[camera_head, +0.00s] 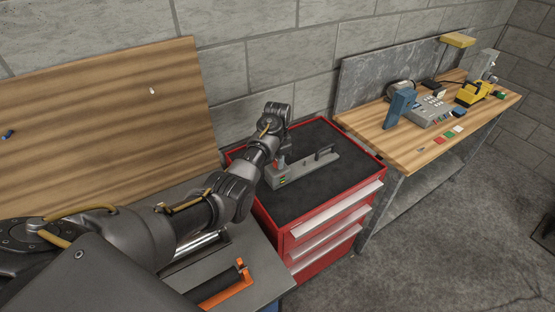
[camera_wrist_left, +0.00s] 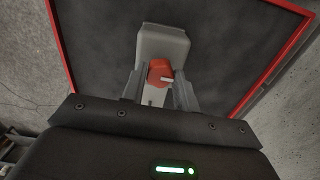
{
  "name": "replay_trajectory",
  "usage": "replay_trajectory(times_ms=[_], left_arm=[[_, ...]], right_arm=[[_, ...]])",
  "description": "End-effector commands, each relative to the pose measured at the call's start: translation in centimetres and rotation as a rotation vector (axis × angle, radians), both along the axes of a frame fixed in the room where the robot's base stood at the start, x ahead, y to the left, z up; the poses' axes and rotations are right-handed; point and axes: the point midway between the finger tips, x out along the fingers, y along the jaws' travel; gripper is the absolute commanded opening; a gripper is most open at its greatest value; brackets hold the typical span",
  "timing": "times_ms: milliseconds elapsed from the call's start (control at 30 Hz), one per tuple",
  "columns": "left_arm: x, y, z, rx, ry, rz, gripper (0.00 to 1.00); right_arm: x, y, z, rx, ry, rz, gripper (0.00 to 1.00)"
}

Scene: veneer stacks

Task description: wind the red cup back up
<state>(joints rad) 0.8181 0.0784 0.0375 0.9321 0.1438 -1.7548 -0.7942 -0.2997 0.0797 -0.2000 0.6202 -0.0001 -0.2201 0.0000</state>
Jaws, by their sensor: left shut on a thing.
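The red cup (camera_wrist_left: 160,70) is a small round red piece with a pale mark on its face. It sits at a grey device (camera_wrist_left: 163,42) in the left wrist view. My left gripper (camera_wrist_left: 159,88) has one finger on each side of the cup and is shut on it. In the head view the grey device (camera_head: 310,168) lies on the black top of a red tool cabinet, with a black handle at its right part. My left arm reaches over it and partly hides it. My right gripper is not in view.
The red tool cabinet (camera_head: 334,211) has free black top around the device. A wooden bench (camera_head: 425,150) at the right holds a blue block, a grey box and a yellow tool. An orange-handled item (camera_head: 232,288) lies on the grey surface in front. A block wall stands behind.

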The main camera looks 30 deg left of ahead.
Motion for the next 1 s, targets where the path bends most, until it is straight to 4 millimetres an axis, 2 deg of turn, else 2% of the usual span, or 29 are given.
replay_trajectory(times_ms=[1000], left_arm=[[0.10, -0.01, 0.15, 0.000, -0.003, 0.965, 0.07]], right_arm=[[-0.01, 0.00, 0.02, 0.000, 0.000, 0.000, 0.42]])
